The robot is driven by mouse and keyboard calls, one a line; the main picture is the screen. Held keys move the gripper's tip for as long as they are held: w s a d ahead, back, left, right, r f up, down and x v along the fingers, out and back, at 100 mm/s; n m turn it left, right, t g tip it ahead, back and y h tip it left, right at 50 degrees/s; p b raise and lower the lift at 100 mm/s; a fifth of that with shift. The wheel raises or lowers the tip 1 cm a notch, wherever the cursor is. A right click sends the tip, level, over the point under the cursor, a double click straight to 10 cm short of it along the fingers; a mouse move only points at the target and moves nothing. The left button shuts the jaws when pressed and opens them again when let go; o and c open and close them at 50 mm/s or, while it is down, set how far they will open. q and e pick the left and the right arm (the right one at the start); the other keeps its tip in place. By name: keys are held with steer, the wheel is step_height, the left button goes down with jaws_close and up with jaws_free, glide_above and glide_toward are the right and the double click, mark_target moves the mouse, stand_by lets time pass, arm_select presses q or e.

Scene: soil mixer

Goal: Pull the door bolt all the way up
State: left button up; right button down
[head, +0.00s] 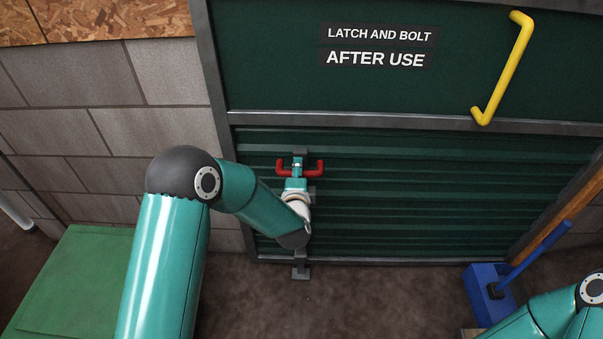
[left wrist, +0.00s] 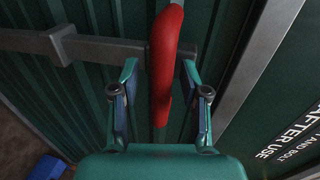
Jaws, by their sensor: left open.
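The door bolt has a red handle (head: 314,168) with two arms, low on the left part of the dark green door. My left gripper (head: 297,173) reaches it from below and covers the handle's middle. In the left wrist view, the red handle (left wrist: 163,60) passes between the two spread fingers of my left gripper (left wrist: 160,82), with gaps visible on both sides. The grey bolt bar (left wrist: 105,50) runs across behind the handle. A grey bracket (head: 300,271) sits at the door's bottom edge, below my wrist. My right gripper is out of view.
A yellow handle (head: 503,68) is on the upper door, right of a sign (head: 377,47) reading "LATCH AND BOLT AFTER USE". A blue object (head: 488,293) with a long handle stands at lower right. A green box (head: 75,275) is at lower left. A block wall flanks the door.

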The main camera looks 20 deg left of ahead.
mark_target(298, 154)
arm_select(q)
jaws_close()
step_height(298, 154, up, 7)
steer(key=p, duration=0.4)
steer(key=shift+w+f, duration=0.1)
jaws_free()
steer(key=shift+f, duration=0.1)
